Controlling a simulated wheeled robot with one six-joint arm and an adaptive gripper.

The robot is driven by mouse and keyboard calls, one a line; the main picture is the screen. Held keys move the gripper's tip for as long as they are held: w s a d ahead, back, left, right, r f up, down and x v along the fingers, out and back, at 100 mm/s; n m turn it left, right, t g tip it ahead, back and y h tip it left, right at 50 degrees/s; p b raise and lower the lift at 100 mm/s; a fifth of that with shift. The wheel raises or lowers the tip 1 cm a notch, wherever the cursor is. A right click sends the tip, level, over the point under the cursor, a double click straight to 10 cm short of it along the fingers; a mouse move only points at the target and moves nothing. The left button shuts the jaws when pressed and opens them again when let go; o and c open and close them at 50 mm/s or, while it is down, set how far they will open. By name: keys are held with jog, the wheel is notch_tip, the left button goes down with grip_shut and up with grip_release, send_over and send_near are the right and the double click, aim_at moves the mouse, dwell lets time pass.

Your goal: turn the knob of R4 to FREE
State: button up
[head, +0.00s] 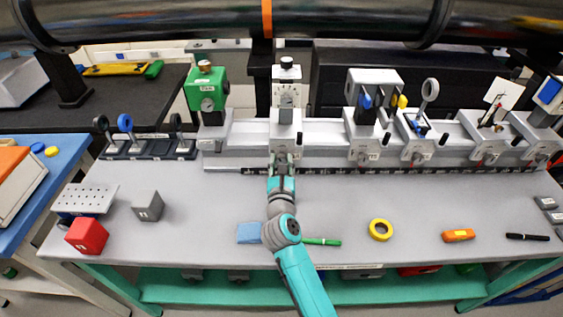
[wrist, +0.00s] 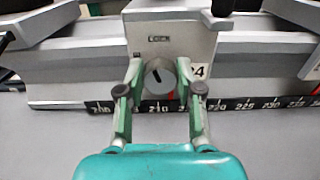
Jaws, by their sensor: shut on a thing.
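The R4 carrier (head: 285,133) is a grey block on the rail, with a white dial unit (head: 287,95) above it. In the wrist view its front face (wrist: 172,38) fills the upper middle, with a partly covered label (wrist: 199,71) beside the knob. The knob (wrist: 159,79) is round and grey, with a dark pointer mark tilted toward the upper left. A red mark shows at its lower right. My gripper (wrist: 160,76) is shut on the knob, one finger on each side. In the head view my gripper (head: 283,160) hides the knob.
The rail (head: 325,132) carries a green unit (head: 207,92) to the left and several other carriers to the right. A scale strip (wrist: 245,104) runs below. A yellow ring (head: 381,230), green pen (head: 322,241) and blue block (head: 249,233) lie on the bench.

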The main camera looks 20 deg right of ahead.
jog(key=n, duration=0.7)
jog(key=shift+a, duration=0.15)
jog(key=n, duration=0.7)
jog(key=shift+f, duration=0.2)
jog(key=shift+n, duration=0.3)
jog(key=o, duration=1.2)
jog(key=shift+c, duration=0.2)
jog(key=v, duration=1.2)
